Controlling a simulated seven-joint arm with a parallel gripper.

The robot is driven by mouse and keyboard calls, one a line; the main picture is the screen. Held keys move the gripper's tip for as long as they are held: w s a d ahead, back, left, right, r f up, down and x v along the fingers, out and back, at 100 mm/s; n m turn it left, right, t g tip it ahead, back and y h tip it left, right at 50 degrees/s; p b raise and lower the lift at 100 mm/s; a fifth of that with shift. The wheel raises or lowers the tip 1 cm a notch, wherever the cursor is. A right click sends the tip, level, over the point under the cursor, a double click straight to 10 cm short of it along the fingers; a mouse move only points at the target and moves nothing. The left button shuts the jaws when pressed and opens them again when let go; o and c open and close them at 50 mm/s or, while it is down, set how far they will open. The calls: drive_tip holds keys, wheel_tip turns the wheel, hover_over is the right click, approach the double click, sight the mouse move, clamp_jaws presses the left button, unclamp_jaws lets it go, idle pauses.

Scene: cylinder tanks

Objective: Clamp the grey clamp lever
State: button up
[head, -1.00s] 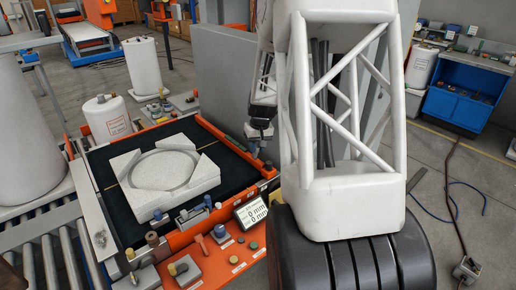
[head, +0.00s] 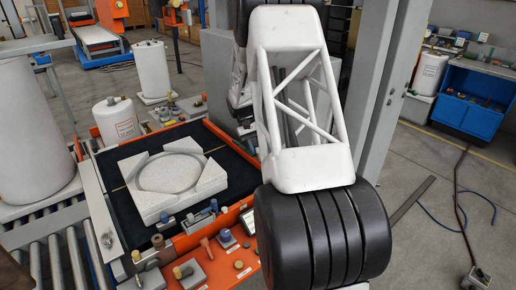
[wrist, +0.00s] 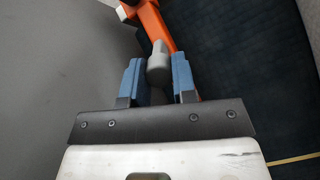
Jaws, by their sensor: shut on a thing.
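In the wrist view, the grey clamp lever (wrist: 158,62) is a rounded grey knob joined to an orange bar (wrist: 154,25). My gripper (wrist: 158,82) has two blue fingers, one on each side of the lever, and is shut on it. The lever's lower end is between the fingers. In the head view, my own arm hides the gripper and the lever.
A white block with a ring recess (head: 158,205) lies on the dark bed of an orange-framed station (head: 112,222). Small knobs and levers line its front edge. A white cylinder tank (head: 116,121) stands behind it. A blue cabinet (head: 470,100) stands far right.

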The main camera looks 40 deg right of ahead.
drive_tip(key=shift+w+f+g, duration=0.2)
drive_tip(key=shift+g, duration=0.3)
drive_tip(key=o, duration=0.9)
drive_tip(key=shift+v, duration=3.85)
